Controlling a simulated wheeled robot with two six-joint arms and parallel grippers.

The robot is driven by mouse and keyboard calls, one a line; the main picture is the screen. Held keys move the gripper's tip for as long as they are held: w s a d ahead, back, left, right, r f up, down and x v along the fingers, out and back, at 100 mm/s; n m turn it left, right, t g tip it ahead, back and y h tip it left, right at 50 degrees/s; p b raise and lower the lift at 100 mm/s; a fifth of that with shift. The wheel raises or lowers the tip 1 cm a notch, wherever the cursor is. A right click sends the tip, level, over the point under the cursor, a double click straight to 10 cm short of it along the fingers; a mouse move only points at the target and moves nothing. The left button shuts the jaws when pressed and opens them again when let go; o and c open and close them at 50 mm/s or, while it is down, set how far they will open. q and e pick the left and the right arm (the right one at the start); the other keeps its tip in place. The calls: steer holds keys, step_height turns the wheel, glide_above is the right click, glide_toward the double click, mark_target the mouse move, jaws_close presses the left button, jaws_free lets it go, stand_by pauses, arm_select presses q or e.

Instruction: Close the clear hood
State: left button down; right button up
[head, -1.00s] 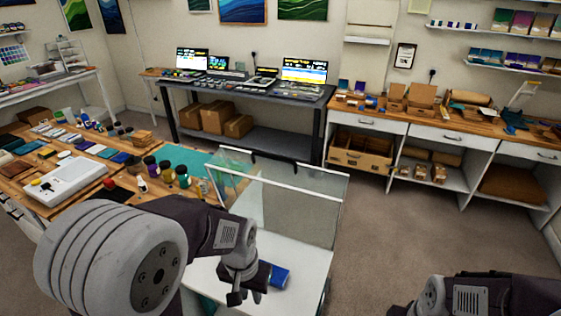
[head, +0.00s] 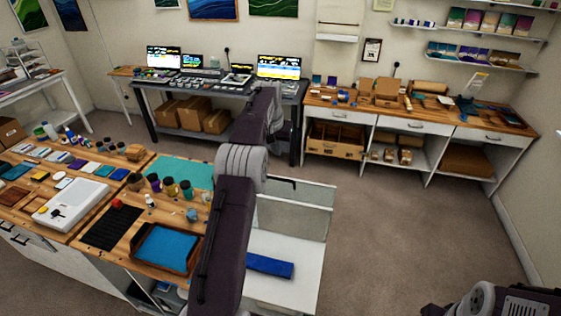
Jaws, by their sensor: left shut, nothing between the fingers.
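The clear hood (head: 309,196) stands over a white box-like station at bottom centre, with clear panels raised at the back and its white interior showing from above. A dark handle bar lies along its top edge. My left arm reaches up across the picture and covers the hood's left side. My left gripper (head: 284,140) is shut and empty, above and behind the hood's top edge in the picture; whether it touches the hood cannot be told. My right arm shows only at the bottom right corner, with its gripper out of view.
A blue object (head: 270,265) lies inside the white station. The wooden workbench (head: 122,262) on the left holds jars, a white scale and a blue tray. A dark bench with screens (head: 279,68) stands behind. The floor (head: 400,240) on the right is clear.

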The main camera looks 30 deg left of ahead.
arm_select(q)
steer(key=p, duration=0.3)
glide_above(277, 184)
steer(key=w+a, duration=0.1)
steer(key=w, duration=0.3)
step_height(277, 184, down, 9)
steer(key=shift+s+f, duration=0.2)
steer(key=shift+f, duration=0.05)
steer(key=shift+s+d, duration=0.15)
steer(key=shift+s, duration=0.2)
steer(key=shift+s+d+p, duration=0.2)
steer(key=shift+s+p, duration=0.1)
steer(key=shift+s, duration=0.45)
steer(key=shift+s+d+p, duration=0.15)
steer(key=shift+s+p, duration=0.1)
steer(key=shift+s, duration=0.45)
steer(key=shift+w, duration=0.1)
